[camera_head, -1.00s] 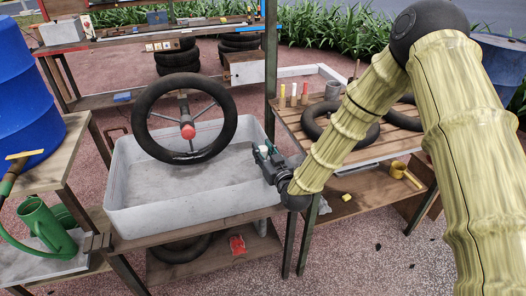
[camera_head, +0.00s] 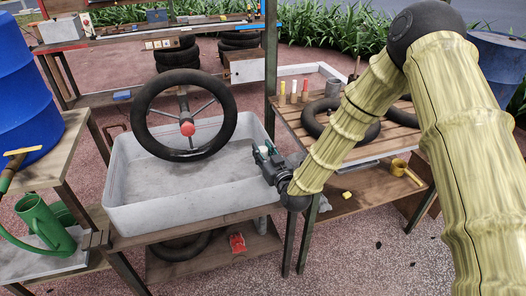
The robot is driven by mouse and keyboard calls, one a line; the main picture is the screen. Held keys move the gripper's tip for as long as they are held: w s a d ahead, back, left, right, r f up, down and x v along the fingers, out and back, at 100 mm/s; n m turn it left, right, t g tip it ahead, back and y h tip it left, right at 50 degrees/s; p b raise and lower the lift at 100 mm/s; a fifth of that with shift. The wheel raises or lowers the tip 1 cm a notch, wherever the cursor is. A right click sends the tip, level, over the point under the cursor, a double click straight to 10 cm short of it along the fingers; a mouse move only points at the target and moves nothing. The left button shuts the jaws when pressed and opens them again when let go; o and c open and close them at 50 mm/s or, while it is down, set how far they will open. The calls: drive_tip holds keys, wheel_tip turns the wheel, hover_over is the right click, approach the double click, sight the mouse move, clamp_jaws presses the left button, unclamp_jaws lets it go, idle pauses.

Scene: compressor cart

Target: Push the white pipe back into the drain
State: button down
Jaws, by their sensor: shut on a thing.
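A pale grey tub (camera_head: 150,218) stands on a wooden bench in the middle. My gripper (camera_head: 263,152) is at the tub's right end, over the inside of its right wall. Its fingers are closed on a small pale piece that is mostly covered by them. I cannot tell for sure whether this piece is the white pipe. No drain opening is clear in this view.
A black tyre on a spoked wheel (camera_head: 187,129) stands over the tub, left of my gripper. A slatted table (camera_head: 355,152) with tyres is to the right. A green watering can (camera_head: 45,225) and blue barrel (camera_head: 20,90) are at the left.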

drive_tip(key=shift+f+b, duration=0.45)
drive_tip(key=shift+f, duration=0.4)
drive_tip(key=c, duration=1)
unclamp_jaws()
drive_tip(key=v, duration=1.2)
drive_tip(key=shift+s, duration=0.1)
